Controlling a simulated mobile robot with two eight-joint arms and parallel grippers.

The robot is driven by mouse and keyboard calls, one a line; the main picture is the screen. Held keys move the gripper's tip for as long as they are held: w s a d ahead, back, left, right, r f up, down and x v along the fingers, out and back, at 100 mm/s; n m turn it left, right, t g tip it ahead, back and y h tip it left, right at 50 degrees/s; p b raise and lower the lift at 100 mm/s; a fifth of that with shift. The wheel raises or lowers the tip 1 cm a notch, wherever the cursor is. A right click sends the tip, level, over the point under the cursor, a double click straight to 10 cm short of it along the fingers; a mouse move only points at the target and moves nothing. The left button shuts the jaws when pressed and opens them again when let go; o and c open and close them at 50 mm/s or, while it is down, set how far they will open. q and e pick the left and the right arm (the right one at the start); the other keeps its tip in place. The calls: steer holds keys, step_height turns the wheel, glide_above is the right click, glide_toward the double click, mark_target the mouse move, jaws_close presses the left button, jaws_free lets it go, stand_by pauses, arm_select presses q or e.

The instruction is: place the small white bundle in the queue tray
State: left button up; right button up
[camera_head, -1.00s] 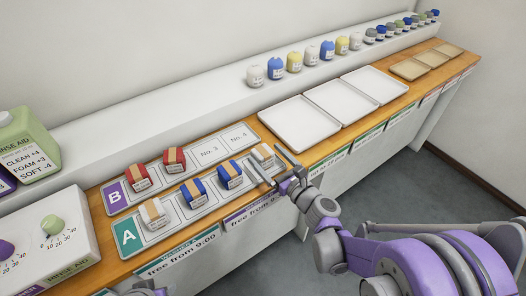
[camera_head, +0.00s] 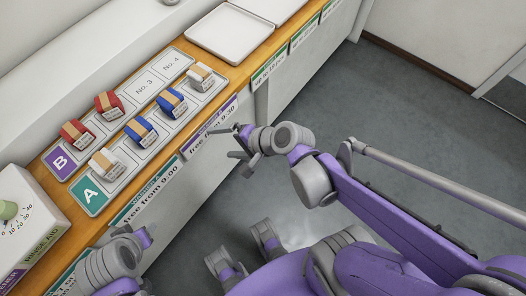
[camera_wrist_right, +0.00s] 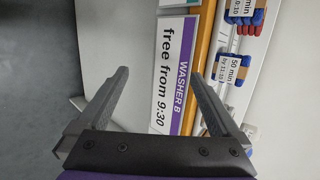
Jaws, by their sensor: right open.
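Two white bundles with tan bands show in the head view. One white bundle (camera_head: 200,76) sits in the far slot of row A, and another white bundle (camera_head: 105,163) sits in its near slot. I cannot tell which is smaller. The row A tray (camera_head: 91,198) is a grey board with a green A end. My right gripper (camera_head: 234,143) is open and empty, out in front of the counter edge, apart from the bundles. In the right wrist view its spread fingers (camera_wrist_right: 160,100) face the counter front. My left arm shows at lower left; its fingers cannot be made out.
Two blue bundles (camera_head: 141,132) lie in row A between the white ones. Row B (camera_head: 60,163) holds two red bundles (camera_head: 108,104); its slots No. 3 and No. 4 are bare. An empty white tray (camera_head: 230,36) lies farther along the counter. Labels hang on the counter front (camera_head: 211,127).

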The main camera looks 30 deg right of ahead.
steer(key=s+d+f+n+g+h, duration=0.2)
steer(key=s+d+n+h, duration=0.3)
steer(key=s+n, duration=0.4)
steer(key=d+n+g, duration=0.1)
steer(key=n, duration=0.3)
steer(key=shift+d+h, duration=0.3)
steer(key=shift+h, duration=0.1)
step_height(320, 180, up, 8)
steer(key=w+p, duration=0.1)
steer(key=p, duration=0.6)
steer(key=shift+w, duration=0.2)
steer(key=shift+r, duration=0.1)
